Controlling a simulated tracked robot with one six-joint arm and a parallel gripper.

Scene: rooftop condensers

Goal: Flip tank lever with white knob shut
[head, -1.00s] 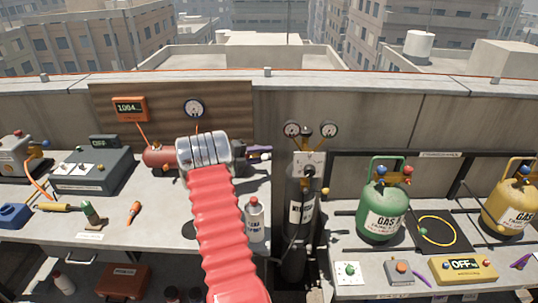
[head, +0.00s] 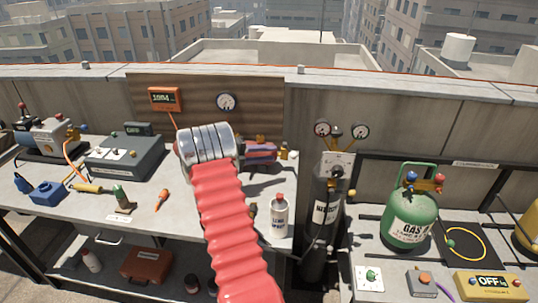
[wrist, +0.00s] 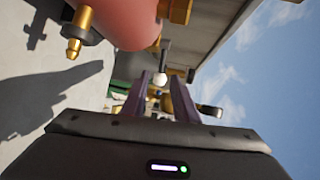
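The reddish tank (head: 262,152) lies on the left bench, partly hidden behind my silver wrist, with brass fittings on it. In the wrist view the tank (wrist: 130,22) fills the upper left, with a brass fitting (wrist: 75,35) on its side. A white knob (wrist: 158,80) on a dark stem shows beyond the tank, in line with the gap between my fingers. A dark knob (wrist: 210,110) shows to the right of my fingers. My gripper (wrist: 162,88) has its two purple fingers apart; I cannot tell whether the knob is between them or farther off. The head view hides my fingers.
A white bottle (head: 279,217) stands at the bench's right front. A dark nitrogen cylinder (head: 325,200) with gauges stands right of it. The green gas tank (head: 408,220) is on the right bench. A grey box (head: 125,158) and an orange screwdriver (head: 161,200) lie left of my arm.

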